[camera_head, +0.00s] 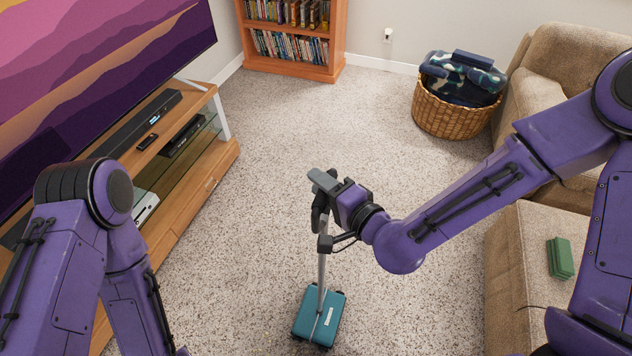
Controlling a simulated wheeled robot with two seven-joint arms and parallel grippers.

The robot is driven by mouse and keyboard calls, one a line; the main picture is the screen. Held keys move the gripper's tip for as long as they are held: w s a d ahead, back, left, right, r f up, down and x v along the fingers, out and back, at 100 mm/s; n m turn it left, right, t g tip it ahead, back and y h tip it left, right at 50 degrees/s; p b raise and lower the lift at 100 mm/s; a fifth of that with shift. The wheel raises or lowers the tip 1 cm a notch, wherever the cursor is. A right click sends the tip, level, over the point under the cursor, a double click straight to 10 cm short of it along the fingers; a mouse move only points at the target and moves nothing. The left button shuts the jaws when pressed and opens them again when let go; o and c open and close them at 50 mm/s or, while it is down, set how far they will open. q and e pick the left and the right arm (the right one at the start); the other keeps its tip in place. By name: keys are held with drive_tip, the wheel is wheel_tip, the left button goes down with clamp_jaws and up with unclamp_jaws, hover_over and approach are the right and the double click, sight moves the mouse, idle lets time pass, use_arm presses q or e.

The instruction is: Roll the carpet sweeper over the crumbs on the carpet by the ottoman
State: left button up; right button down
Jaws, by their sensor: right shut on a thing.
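The carpet sweeper has a teal head (332,307) that sits on the speckled carpet at the bottom centre, with a grey upright pole and a dark handle at its top. My right gripper (322,192) is shut on the handle. The tan ottoman (507,262) stands at the lower right, partly hidden behind my right arm.
A wooden TV stand (222,160) with a large screen runs along the left. A bookcase (293,72) stands at the back, and a wicker basket (447,117) with blankets is beside the tan sofa (565,75). A green item (560,258) lies on the ottoman. The middle carpet is clear.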

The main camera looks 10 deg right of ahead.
drive_tip(key=shift+r, duration=0.1)
drive_tip(key=shift+w+r+p, duration=0.1)
drive_tip(key=shift+r+p, duration=0.5)
drive_tip(key=shift+p, duration=0.05)
wheel_tip(320, 180, up, 4)
drive_tip(key=p, duration=0.3)
drive_tip(key=shift+a+f, duration=0.1)
drive_tip(key=shift+f, duration=0.25)
